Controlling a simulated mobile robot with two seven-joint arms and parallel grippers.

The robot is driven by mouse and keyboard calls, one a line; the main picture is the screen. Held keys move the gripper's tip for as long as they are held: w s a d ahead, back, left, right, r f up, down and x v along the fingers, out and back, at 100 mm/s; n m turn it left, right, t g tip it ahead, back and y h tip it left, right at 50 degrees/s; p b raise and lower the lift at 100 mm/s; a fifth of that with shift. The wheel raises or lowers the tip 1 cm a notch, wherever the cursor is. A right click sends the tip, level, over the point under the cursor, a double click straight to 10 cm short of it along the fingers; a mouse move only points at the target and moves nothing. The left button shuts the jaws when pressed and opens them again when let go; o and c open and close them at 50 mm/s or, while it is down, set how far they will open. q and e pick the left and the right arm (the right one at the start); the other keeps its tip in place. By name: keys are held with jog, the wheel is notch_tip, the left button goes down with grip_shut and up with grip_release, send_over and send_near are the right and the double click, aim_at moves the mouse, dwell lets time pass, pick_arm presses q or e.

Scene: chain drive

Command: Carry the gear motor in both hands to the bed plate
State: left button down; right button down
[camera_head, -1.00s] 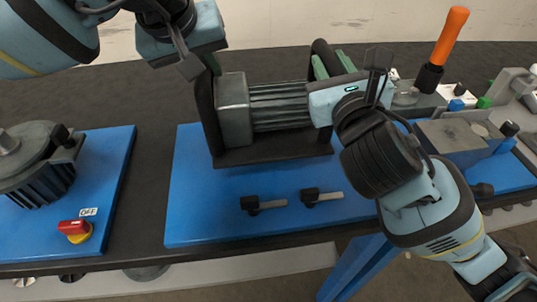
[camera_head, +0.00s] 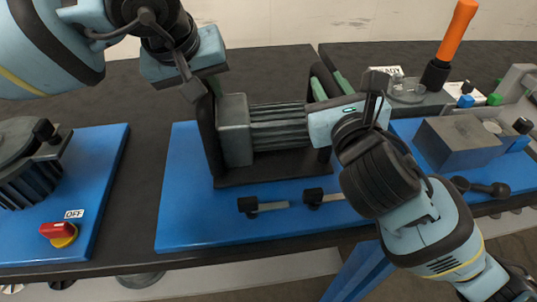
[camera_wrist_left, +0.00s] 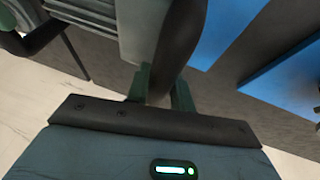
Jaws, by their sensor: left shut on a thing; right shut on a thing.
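The gear motor (camera_head: 278,127), a grey block with a ribbed body, sits on a dark carrier (camera_head: 240,174) with a dark upright handle at each end. My left gripper (camera_head: 207,88) is shut on the left handle. In the left wrist view its green fingers flank the dark handle (camera_wrist_left: 178,45), and part of the ribbed motor shows above. My right gripper (camera_head: 328,88) is shut on the right handle. The carrier is over the blue bed plate (camera_head: 190,225), behind two black clamps with grey bars (camera_head: 268,205). Whether it touches the plate I cannot tell.
Left is another blue plate (camera_head: 95,165) with a dark ribbed machine (camera_head: 30,165) and a red OFF switch (camera_head: 58,230). Right are a grey block (camera_head: 455,145), an orange-handled tool (camera_head: 452,35) and a clear dish (camera_head: 407,88). The bed plate's front strip is clear.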

pick_arm(q)
jog(key=shift+w+a, duration=0.2)
jog(key=shift+a, duration=0.05)
pick_arm(e)
jog(key=shift+w+d+f, duration=0.1)
jog(key=shift+d+f, duration=0.05)
jog(key=shift+d, duration=0.05)
pick_arm(q)
jog(key=c, duration=1.6)
grip_release()
jog(key=shift+f, duration=0.4)
jog(key=shift+c, duration=0.2)
pick_arm(e)
jog(key=c, duration=1.6)
grip_release()
jog(key=shift+f, duration=0.4)
pick_arm(q)
jog(key=o, duration=0.4)
jog(key=shift+s+r, duration=0.15)
jog(key=shift+s, duration=0.05)
pick_arm(e)
jog(key=o, duration=0.4)
jog(key=shift+r, duration=0.2)
pick_arm(q)
jog(key=shift+o, duration=0.2)
jog(key=shift+d, duration=0.15)
pick_arm(e)
jog(key=shift+o, duration=0.2)
jog(key=shift+a, duration=0.1)
